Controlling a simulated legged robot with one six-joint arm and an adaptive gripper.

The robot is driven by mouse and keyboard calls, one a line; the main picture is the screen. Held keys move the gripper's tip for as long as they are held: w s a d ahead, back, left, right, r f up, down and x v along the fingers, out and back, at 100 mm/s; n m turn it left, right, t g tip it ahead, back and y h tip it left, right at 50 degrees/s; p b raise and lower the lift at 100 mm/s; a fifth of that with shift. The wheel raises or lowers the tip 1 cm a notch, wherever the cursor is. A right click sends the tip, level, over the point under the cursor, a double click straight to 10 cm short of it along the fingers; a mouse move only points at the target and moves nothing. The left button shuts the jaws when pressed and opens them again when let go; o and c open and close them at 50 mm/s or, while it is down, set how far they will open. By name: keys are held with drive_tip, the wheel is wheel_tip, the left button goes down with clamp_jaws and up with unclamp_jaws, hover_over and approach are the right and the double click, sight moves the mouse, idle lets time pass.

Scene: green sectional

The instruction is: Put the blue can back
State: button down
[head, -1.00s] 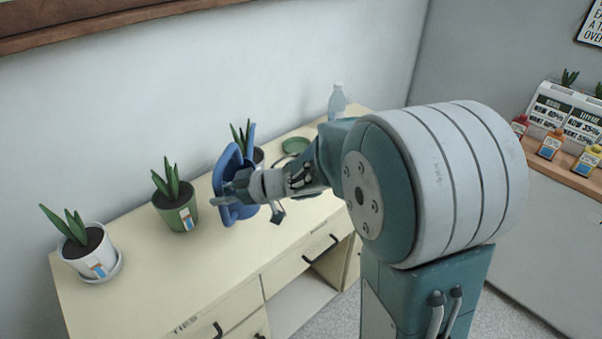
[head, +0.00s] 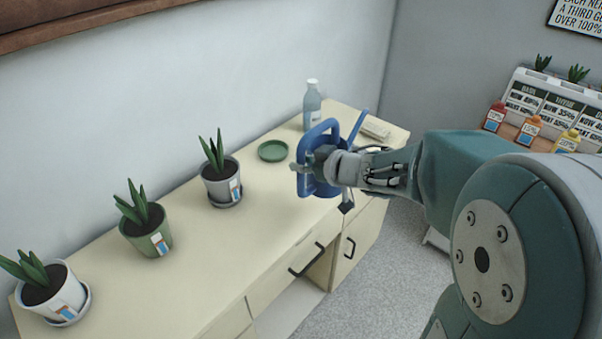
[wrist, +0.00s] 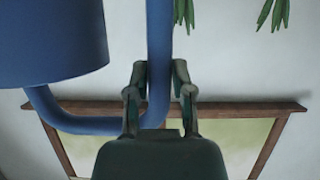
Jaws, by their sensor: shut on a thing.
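The blue can (head: 321,187) is a watering can with a looped handle and a thin spout. It is held over the right part of the cream desk (head: 215,265), in front of the clear bottle. My gripper (head: 306,167) is shut on its handle; the fingers hide part of it. In the wrist view, the blue can (wrist: 55,40) fills the upper left, and its handle passes between the fingers of my gripper (wrist: 160,95). I cannot tell whether the can's base touches the desk.
Three potted plants, white (head: 52,295), green (head: 147,233) and grey (head: 222,184), stand along the desk. An empty green saucer (head: 273,151), a clear bottle (head: 312,108) and a pale flat object (head: 375,129) are near the can. The desk front-middle is clear.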

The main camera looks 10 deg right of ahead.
drive_tip(key=w+f, duration=1)
drive_tip(key=f, duration=0.1)
drive_tip(key=shift+w, duration=0.2)
drive_tip(key=shift+a+f, duration=0.1)
drive_tip(key=shift+f, duration=0.05)
drive_tip(key=shift+c, duration=2.4)
unclamp_jaws()
drive_tip(key=shift+f, duration=0.1)
